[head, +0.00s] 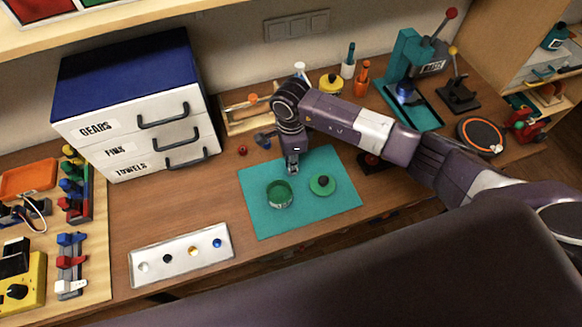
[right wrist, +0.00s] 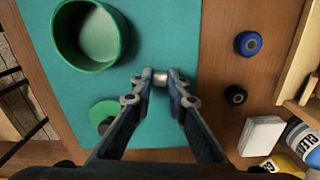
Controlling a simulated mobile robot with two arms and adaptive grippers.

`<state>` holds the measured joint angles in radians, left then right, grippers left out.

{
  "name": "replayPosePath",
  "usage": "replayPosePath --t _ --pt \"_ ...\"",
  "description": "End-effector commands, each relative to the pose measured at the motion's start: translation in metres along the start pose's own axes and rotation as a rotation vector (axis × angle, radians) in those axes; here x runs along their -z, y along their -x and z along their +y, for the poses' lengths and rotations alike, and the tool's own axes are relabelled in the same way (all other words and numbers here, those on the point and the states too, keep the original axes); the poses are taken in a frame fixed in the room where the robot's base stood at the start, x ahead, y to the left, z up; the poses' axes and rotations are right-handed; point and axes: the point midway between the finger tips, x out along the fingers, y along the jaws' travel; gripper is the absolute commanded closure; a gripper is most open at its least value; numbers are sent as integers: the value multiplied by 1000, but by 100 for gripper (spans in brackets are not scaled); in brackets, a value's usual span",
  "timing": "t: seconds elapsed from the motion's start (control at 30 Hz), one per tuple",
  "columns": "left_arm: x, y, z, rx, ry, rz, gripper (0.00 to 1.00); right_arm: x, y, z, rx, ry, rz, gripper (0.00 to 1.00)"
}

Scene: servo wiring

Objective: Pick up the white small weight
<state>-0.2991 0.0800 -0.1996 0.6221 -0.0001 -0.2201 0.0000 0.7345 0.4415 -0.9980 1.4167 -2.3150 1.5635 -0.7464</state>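My right gripper (head: 292,165) points down over the back part of the teal mat (head: 260,222). In the right wrist view the gripper's fingertips (right wrist: 161,82) are close together on both sides of a small whitish piece, the white small weight (right wrist: 160,76). The fingers appear to touch it on both sides. In the head view the weight is hidden by the gripper. A green open bowl (head: 279,194) and a green round lid with a dark knob (head: 322,185) lie on the mat near the gripper. My left gripper is not in view.
A blue round piece (right wrist: 248,43) and a black one (right wrist: 235,96) lie on the wood beside the mat. A white plate with coloured spots (head: 181,257) lies front left. A drawer cabinet (head: 130,95) stands at left, a teal press (head: 408,70) back right.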

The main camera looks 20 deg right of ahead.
Motion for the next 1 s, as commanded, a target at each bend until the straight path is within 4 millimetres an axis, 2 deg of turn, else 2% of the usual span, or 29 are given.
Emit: replayPosePath --t 0.07,0.37,0.57,0.77,1.0 --pt "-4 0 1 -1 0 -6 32 0 0 0 1 0 0 100" --pt "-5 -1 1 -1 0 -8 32 0 2 0 1 0 0 100" --pt "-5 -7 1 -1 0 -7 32 0 16 -2 6 1 -1 100" --pt "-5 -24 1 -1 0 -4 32 0 61 -2 10 4 0 100" --pt "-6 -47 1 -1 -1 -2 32 0 133 -2 9 1 -1 100"
